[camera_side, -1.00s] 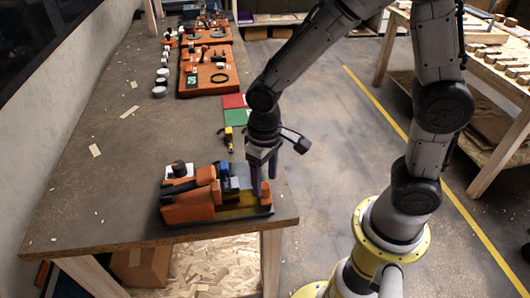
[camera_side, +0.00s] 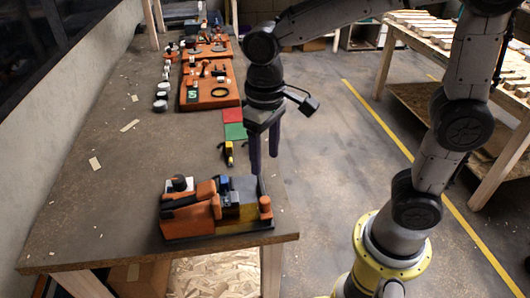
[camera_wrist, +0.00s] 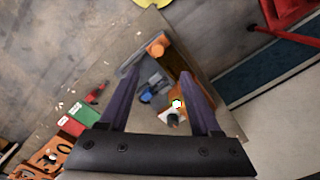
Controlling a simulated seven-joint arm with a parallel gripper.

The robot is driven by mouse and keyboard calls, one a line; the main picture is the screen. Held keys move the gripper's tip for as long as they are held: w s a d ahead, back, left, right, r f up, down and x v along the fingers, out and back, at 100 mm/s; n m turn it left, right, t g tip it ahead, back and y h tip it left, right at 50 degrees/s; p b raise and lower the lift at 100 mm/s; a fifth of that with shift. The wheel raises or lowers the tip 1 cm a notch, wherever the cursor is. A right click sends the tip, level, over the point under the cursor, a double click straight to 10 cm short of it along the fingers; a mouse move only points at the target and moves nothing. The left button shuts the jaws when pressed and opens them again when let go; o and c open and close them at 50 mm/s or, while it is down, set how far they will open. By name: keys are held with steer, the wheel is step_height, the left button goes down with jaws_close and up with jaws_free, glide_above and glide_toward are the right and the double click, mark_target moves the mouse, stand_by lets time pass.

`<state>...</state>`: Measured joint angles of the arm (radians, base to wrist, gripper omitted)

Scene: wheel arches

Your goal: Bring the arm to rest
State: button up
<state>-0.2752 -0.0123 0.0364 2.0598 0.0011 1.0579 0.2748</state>
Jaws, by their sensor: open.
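My gripper (camera_side: 264,150) is open and empty. It hangs above the right edge of the workbench (camera_side: 120,190), fingers pointing down, higher than the orange device. In the wrist view my gripper (camera_wrist: 165,85) shows two dark purple fingers spread apart, with nothing between them but the bench and device below. The orange device (camera_side: 190,219), with grey and blue parts, sits at the near end of the bench. It also shows in the wrist view (camera_wrist: 156,48), partly hidden by a finger.
A small yellow and black tool (camera_side: 228,153) lies beyond the device, near a green square (camera_side: 235,131) and a red square (camera_side: 232,115). Orange boards (camera_side: 210,85) with parts stand farther back. A wooden table (camera_side: 480,150) is at right. Open floor lies between them.

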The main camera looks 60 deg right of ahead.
steer(key=s+d+r+t, duration=0.4)
steer(key=s+d, duration=0.4)
steer(key=s, duration=0.4)
steer(key=shift+s+t, duration=0.15)
steer(key=shift+t, duration=0.65)
